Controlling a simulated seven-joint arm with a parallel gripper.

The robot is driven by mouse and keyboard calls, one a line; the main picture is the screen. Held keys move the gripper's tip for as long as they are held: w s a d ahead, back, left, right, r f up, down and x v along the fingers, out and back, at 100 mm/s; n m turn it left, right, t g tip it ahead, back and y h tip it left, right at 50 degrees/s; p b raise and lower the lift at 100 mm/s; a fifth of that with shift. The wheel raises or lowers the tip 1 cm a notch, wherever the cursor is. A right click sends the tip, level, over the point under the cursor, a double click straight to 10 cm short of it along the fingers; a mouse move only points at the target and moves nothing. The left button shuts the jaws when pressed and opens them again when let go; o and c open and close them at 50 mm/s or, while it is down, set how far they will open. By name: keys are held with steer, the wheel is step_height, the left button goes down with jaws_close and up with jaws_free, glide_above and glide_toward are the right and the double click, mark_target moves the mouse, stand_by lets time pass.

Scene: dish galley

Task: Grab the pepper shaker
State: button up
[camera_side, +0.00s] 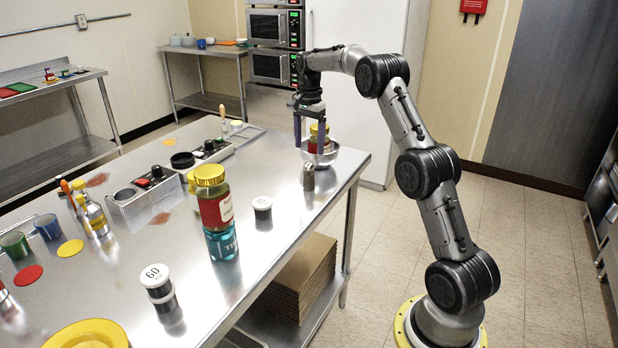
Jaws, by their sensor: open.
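No thing is clearly marked as a pepper shaker. A small grey metal cylinder (308,178) stands upright on the steel table, just in front of a metal bowl, and could be it. My gripper (309,149) points down above the bowl, with its two purple fingers apart. The grey cylinder is below the fingertips in the picture and apart from them. A small jar with a yellow lid and red label (326,142) sits in the metal bowl (327,158), partly hidden by the right finger. I cannot tell whether that finger touches it.
Clear tabletop lies left of the grey cylinder. The table's right edge is close by.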

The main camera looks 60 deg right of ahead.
mark_target(309, 162)
step_height(309, 162, down, 10)
steer(key=shift+r, duration=0.2)
stand_by(0.3)
steer(key=shift+c, duration=0.3)
jaws_close()
